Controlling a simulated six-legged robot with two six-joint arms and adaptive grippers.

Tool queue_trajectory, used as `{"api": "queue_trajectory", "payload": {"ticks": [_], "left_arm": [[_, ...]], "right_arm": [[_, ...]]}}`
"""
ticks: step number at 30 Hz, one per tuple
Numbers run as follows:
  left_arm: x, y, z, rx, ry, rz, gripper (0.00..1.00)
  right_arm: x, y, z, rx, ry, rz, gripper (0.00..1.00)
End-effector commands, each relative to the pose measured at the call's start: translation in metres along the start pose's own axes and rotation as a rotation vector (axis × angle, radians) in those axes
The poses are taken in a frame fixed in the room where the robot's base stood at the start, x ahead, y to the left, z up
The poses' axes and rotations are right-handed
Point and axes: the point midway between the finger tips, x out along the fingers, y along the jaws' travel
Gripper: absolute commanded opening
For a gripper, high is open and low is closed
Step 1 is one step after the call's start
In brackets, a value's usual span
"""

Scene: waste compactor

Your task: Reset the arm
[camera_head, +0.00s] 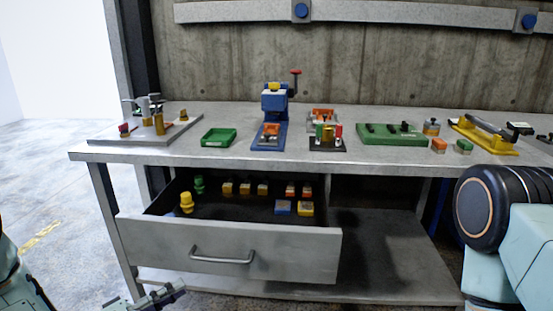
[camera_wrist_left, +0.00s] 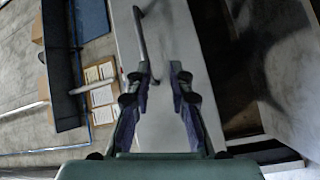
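My left gripper (camera_head: 165,295) shows at the bottom left of the head view, low in front of the open drawer (camera_head: 240,262). In the left wrist view its two fingers (camera_wrist_left: 160,75) stand apart with nothing between them. The grey drawer front (camera_wrist_left: 178,45) and its bar handle (camera_wrist_left: 140,35) lie beyond the fingertips, and the gripper looks apart from the handle. Part of my right arm fills the right edge of the head view, but its gripper is out of view.
The drawer is pulled out and holds a yellow piece (camera_head: 186,203), a green piece (camera_head: 199,184) and several small blocks. The workbench (camera_head: 200,158) carries a green tray (camera_head: 219,137), a blue press (camera_head: 272,105) and a green block (camera_head: 390,133). The floor at left is clear.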

Motion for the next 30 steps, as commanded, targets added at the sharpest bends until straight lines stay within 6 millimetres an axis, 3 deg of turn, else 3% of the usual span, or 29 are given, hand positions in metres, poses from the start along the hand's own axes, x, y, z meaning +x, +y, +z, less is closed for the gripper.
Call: {"api": "queue_trajectory", "payload": {"ticks": [5, 9, 13, 17, 21, 25, 30], "left_arm": [[-0.011, -0.058, 0.018, 0.206, 0.061, -0.347, 0.21], [-0.032, -0.094, 0.062, 0.3, -0.031, -0.639, 0.21], [-0.067, -0.112, 0.117, 0.343, -0.205, -0.886, 0.21], [-0.117, -0.109, 0.179, 0.348, -0.439, -1.1, 0.21], [-0.176, -0.085, 0.235, 0.317, -0.686, -1.282, 0.21], [-0.214, -0.058, 0.262, 0.286, -0.806, -1.393, 0.21], [-0.215, -0.051, 0.267, 0.326, -0.85, -1.389, 0.21]], "right_arm": [[0.0, 0.0, 0.0, 0.0, 0.0, 0.0, 0.4], [-0.001, 0.0, 0.0, 0.0, 0.0, 0.0, 0.4], [-0.003, 0.0, 0.0, 0.0, 0.0, 0.0, 0.4], [-0.004, 0.0, 0.0, 0.0, 0.0, 0.0, 0.4], [-0.006, 0.0, 0.0, 0.0, 0.0, 0.0, 0.4], [-0.008, 0.0, 0.0, 0.0, 0.0, 0.0, 0.4], [-0.009, 0.0, 0.0, 0.0, 0.0, 0.0, 0.4]]}}
